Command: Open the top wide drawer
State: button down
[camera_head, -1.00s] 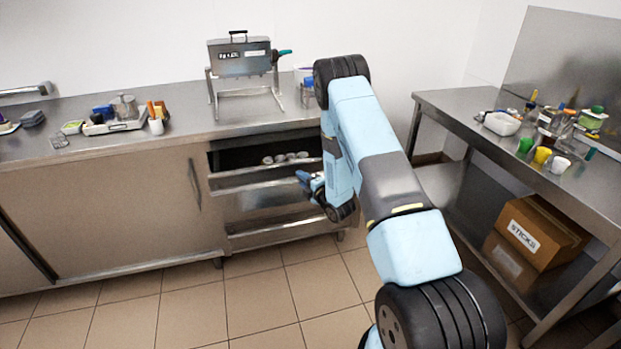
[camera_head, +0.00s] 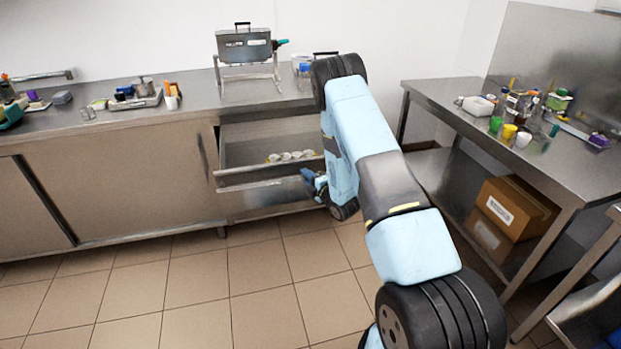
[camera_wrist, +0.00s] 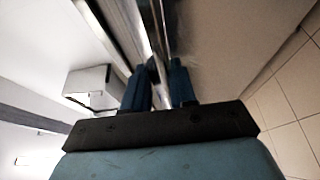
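The top wide drawer (camera_head: 240,178) is a steel drawer under the counter. It stands pulled out, and its inside shows with several small white cups (camera_head: 290,156) in it. My gripper (camera_head: 309,178) is at the right part of the drawer's front, partly hidden by my arm. In the wrist view, the two blue fingers of my gripper (camera_wrist: 158,78) stand on either side of a metal strip of the drawer front and appear shut on it. The exact contact is dark and hard to see.
A second drawer front (camera_head: 270,210) is below. A steel machine on a stand (camera_head: 244,48) sits on the counter above. A side table (camera_head: 530,150) with jars stands right, with a cardboard box (camera_head: 515,207) beneath. The tiled floor in front is clear.

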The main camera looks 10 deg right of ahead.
jog(key=shift+s+a+f, duration=0.3)
jog(key=shift+s+a, duration=0.15)
jog(key=shift+s, duration=0.2)
jog(key=c, duration=1.2)
grip_release()
jog(key=shift+d, duration=0.1)
jog(key=shift+o, duration=1)
jog(key=shift+w+d+r, duration=0.15)
jog(key=shift+d, duration=0.15)
jog(key=shift+d, duration=0.1)
jog(key=v, duration=1.3)
jog(key=shift+s, duration=0.35)
